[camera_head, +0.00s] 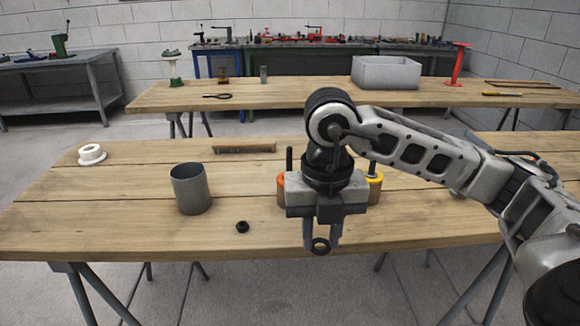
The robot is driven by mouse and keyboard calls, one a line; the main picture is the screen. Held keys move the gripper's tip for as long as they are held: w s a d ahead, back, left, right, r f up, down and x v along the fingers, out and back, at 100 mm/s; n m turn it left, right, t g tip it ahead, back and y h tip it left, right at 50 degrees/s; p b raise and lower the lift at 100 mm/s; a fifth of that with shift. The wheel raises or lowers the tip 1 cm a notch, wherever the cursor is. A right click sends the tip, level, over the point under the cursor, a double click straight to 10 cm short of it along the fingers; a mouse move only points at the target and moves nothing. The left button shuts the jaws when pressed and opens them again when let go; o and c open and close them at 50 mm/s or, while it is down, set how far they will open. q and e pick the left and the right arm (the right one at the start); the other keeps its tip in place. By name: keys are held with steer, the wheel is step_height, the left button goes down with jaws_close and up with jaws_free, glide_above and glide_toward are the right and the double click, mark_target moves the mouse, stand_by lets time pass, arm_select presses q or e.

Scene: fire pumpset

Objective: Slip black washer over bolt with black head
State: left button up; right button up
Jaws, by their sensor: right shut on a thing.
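My right gripper (321,240) points down over the front part of the near wooden table, shut on a black washer (320,247) at its fingertips. Behind the gripper stands a wooden block, mostly hidden, with an orange ring (281,180) at its left and a yellow ring (376,178) at its right. A dark upright bolt (289,159) rises at the orange side. Another dark upright post (372,167) shows at the yellow side. I cannot tell which one is the bolt with the black head. The washer is apart from both. My left gripper is not in view.
A small black nut (242,227) lies left of the gripper, near the front. A grey metal cup (190,189) stands further left. A white ring-shaped part (92,154) and a brush (244,149) lie farther back. The front left of the table is clear.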

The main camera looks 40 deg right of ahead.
step_height(320, 180, up, 7)
steer(key=p, duration=0.5)
stand_by(0.4)
